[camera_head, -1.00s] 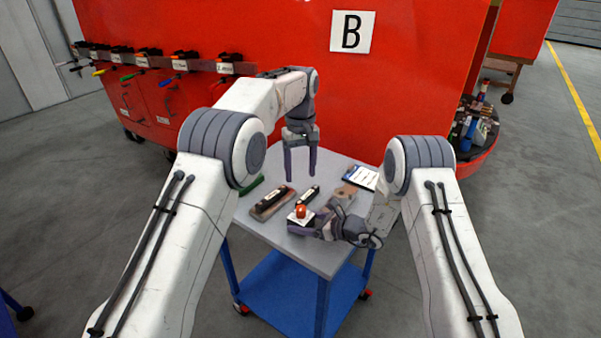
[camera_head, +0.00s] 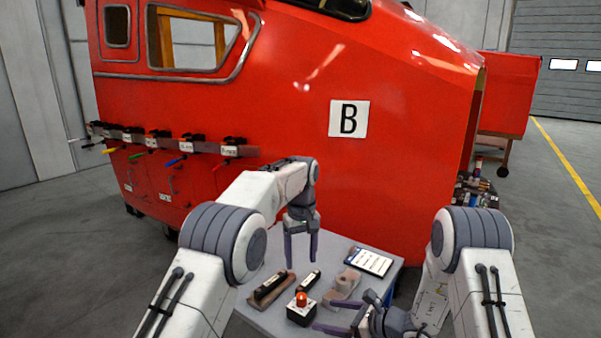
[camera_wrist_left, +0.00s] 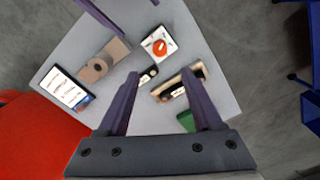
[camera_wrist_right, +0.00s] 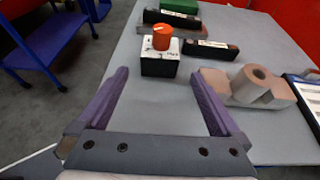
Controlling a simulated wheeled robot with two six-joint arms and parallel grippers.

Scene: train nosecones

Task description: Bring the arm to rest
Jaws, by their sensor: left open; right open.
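My left gripper (camera_head: 301,247) hangs fingers-down above the cart's grey top (camera_head: 258,318). It is open and empty, and its fingers also show in the left wrist view (camera_wrist_left: 163,88). My right gripper (camera_head: 338,316) is low at the cart's near right edge. It is open and empty in the right wrist view (camera_wrist_right: 160,82), with bare tabletop between its fingers. A box with a red-orange knob (camera_head: 302,309) stands just beyond it, apart from the fingers.
On the cart lie a long dark-topped block (camera_head: 270,289), a small black block (camera_head: 310,281), a beige part with a round boss (camera_head: 347,284) and a white-screened tablet (camera_head: 368,261). A green piece (camera_wrist_right: 179,6) is at the far end. The red nosecone marked B (camera_head: 400,130) stands behind.

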